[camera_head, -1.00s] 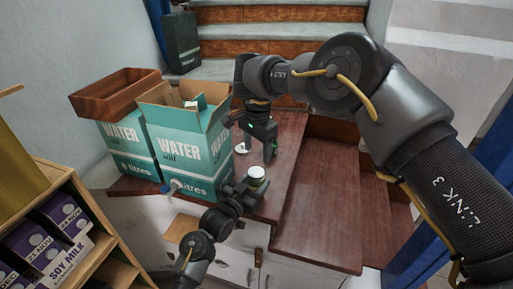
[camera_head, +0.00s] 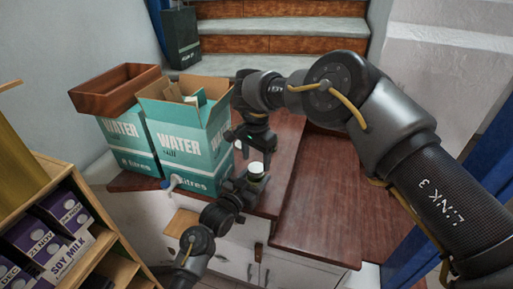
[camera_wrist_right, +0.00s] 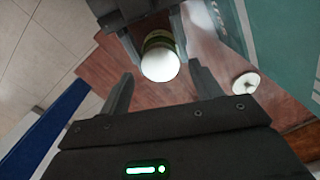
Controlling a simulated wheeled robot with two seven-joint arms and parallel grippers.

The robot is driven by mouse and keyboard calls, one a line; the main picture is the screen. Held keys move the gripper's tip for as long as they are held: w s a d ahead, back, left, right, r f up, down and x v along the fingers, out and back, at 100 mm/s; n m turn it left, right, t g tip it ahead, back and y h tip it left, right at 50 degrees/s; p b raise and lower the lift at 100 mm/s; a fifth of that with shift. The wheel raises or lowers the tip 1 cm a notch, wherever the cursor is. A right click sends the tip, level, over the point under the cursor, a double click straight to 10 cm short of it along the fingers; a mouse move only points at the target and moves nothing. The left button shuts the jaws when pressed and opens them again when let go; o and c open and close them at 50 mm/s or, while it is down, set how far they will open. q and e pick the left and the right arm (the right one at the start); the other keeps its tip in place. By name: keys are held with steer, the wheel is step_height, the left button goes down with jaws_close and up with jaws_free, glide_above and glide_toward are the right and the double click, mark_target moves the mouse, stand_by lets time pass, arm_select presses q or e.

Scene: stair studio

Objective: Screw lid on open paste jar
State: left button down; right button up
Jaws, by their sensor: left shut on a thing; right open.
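The paste jar (camera_head: 256,170) is a small olive-green jar with a white top face. My left gripper (camera_head: 250,182) is shut on it, holding it upright over the front of the wooden counter. The jar also shows in the right wrist view (camera_wrist_right: 160,58), between the left gripper's fingers at the top. My right gripper (camera_head: 252,146) is open and empty just behind the jar. In the right wrist view its fingers (camera_wrist_right: 162,95) are spread, with the jar beyond them. A round white lid (camera_wrist_right: 245,83) with a small knob lies on the counter, to the right of the jar there.
Two teal water boxes (camera_head: 185,150) stand close to the left of my grippers, the nearer one open. A brown wooden tray (camera_head: 115,88) sits on the farther box. A shelf with soy milk cartons (camera_head: 60,240) is at the lower left. The wooden counter (camera_head: 320,205) is clear on the right.

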mark_target(256, 178)
steer(key=shift+f, duration=1.35)
steer(key=c, duration=1)
steer(key=m, duration=0.9)
steer(key=shift+m, duration=0.4)
steer(key=o, duration=1.1)
steer(key=shift+r, duration=0.15)
